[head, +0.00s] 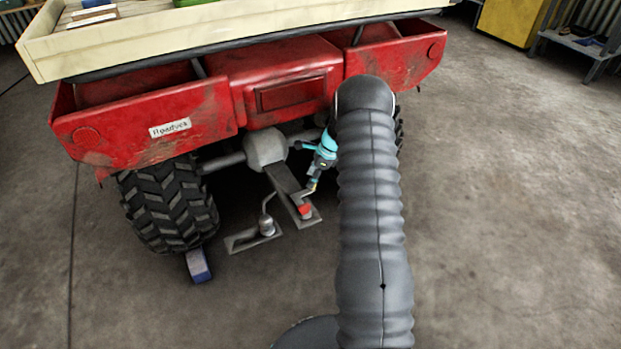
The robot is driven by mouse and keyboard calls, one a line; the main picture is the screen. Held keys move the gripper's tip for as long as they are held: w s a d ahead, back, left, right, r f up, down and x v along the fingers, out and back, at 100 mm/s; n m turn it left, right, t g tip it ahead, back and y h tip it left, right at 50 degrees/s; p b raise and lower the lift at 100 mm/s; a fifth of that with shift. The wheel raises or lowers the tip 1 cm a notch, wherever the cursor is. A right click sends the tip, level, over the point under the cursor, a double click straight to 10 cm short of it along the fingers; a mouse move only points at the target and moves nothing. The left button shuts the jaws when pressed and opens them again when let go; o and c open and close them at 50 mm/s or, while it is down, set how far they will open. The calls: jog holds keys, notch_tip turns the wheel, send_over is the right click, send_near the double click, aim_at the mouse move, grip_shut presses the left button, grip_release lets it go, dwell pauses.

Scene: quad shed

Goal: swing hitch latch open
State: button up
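The hitch (284,184) is a dark bar reaching back from under the red quad. A small red piece (305,209), which looks like the latch, sits at the bar's end. A thin bent rod runs up from beside it. A grey ball on a post (267,226) stands left of it on a flat metal plate. My gripper (311,187) hangs below its teal wrist, pointing down, just above and right of the red piece. It is too small to tell whether it touches the rod or is open or shut. My arm covers the area to the right.
The quad's red rear body (290,97) and pale cargo bed (230,32) overhang the hitch. A black tyre (168,204) stands at left with a blue chock (198,265) behind it. A yellow cabinet (508,20) stands far right. The concrete floor is largely clear.

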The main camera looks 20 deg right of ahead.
jog(key=s+d+r, duration=0.2)
jog(key=s+d, duration=0.3)
jog(key=d, duration=0.6)
jog(key=shift+s+d, duration=0.2)
jog(key=shift+s, duration=0.2)
